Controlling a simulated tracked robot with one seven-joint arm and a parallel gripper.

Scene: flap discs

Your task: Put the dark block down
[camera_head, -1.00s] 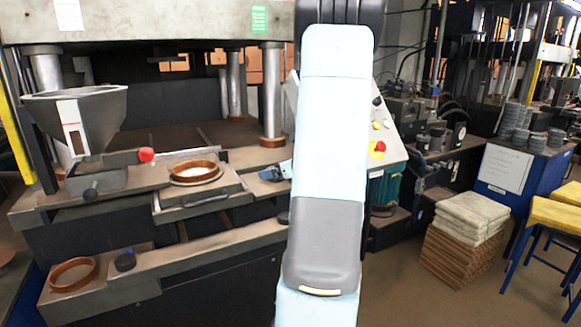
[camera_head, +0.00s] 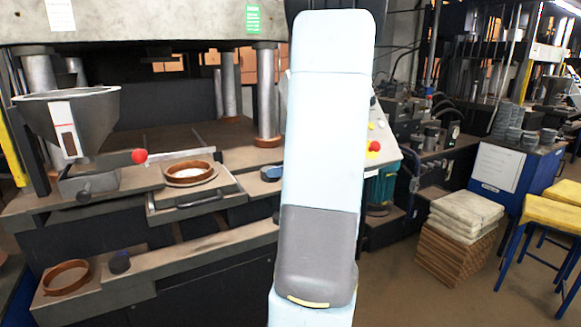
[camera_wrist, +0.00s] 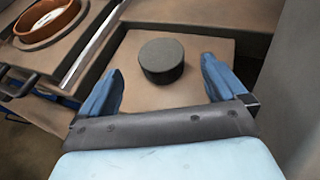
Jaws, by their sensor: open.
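The dark block (camera_wrist: 162,60) is a short round black cylinder. It rests upright on a tan, board-like surface in the wrist view. My gripper (camera_wrist: 162,78) is open, with one blue finger to the left and one to the right of the block, and clear gaps between. The block is level with or just beyond the fingertips.
A brown ring (camera_head: 188,171) sits on the drawer plate to the block's left; it also shows in the wrist view (camera_wrist: 48,18). A second ring (camera_head: 67,277) and another dark round piece (camera_head: 120,262) lie on the lower ledge. A hopper (camera_head: 70,125) stands at left.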

